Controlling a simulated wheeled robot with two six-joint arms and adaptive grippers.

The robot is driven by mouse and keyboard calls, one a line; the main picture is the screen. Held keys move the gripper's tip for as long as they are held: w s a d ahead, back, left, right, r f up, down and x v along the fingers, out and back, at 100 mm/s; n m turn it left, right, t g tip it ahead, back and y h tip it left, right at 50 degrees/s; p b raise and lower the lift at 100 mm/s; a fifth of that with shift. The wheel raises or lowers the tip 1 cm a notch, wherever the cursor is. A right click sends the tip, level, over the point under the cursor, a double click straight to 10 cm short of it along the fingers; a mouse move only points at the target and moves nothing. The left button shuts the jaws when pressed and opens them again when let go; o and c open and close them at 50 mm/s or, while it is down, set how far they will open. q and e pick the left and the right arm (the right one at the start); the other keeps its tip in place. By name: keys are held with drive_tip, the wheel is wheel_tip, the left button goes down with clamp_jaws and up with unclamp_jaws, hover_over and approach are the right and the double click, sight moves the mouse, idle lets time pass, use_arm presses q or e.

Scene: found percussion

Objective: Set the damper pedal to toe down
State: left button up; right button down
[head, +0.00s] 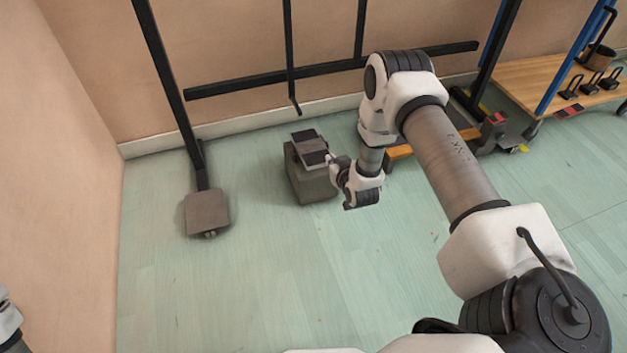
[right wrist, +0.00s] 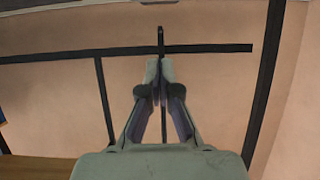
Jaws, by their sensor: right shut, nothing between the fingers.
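The damper pedal (head: 306,145) is a flat plate with dark ends and a lighter middle band. It sits on top of a grey box-shaped block (head: 312,187) on the floor, in the head view. I cannot tell clearly which way the plate is tilted. My right gripper (head: 330,158) is at the near right end of the plate, its fingers small and partly merged with it; I cannot tell whether they touch. In the right wrist view my right gripper (right wrist: 159,72) is shut and empty, and the pedal does not show. My left gripper is out of view.
A black frame (head: 290,78) stands along the wall behind the block, with a grey foot (head: 207,212) at left. A wooden cart (head: 540,85) with blue posts stands at the right. Green floor (head: 260,290) in front is clear.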

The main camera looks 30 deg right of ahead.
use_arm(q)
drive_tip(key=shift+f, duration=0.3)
use_arm(e)
drive_tip(key=shift+f, duration=0.3)
drive_tip(key=b, duration=0.6)
hover_over(322, 166)
drive_tip(key=w, duration=0.1)
wheel_tip(322, 166, down, 5)
drive_tip(key=shift+d, duration=0.1)
drive_tip(key=f, duration=0.1)
drive_tip(key=s+f+b, duration=0.1)
drive_tip(key=shift+f+b, duration=0.3)
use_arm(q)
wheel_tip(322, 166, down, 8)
use_arm(e)
drive_tip(key=shift+f, duration=0.25)
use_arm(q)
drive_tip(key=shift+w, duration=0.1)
